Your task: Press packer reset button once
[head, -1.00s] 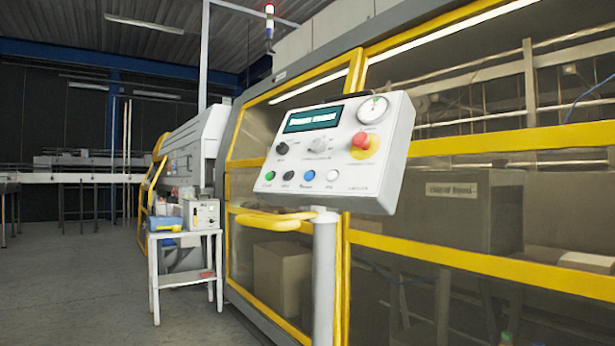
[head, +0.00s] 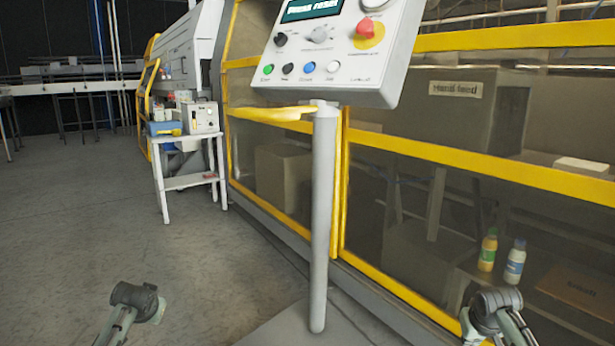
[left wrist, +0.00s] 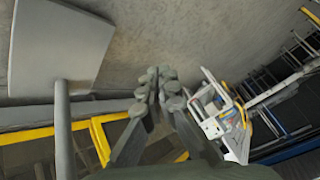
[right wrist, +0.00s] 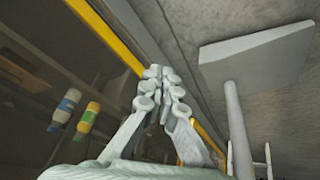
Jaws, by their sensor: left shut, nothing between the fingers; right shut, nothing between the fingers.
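The grey control box (head: 345,83) stands on a post in the head view, its top cut off. Along its lower edge are a green button (head: 268,69), a black button (head: 288,69), a blue button (head: 309,67) and a white button (head: 333,66). Their small labels are too blurred to read surely. The screen (head: 312,9) seems to read "press reset". My right gripper (head: 495,302) is low at the right, far below the box; its fingers are together and empty in the right wrist view (right wrist: 160,74). My left gripper (left wrist: 157,80) is likewise shut and empty, low at the left.
A red stop knob (head: 366,27) on yellow sits on the box's right. Yellow-framed packer panels (head: 480,168) stand behind. A small white table (head: 190,182) is at left. Floor at front left is clear.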

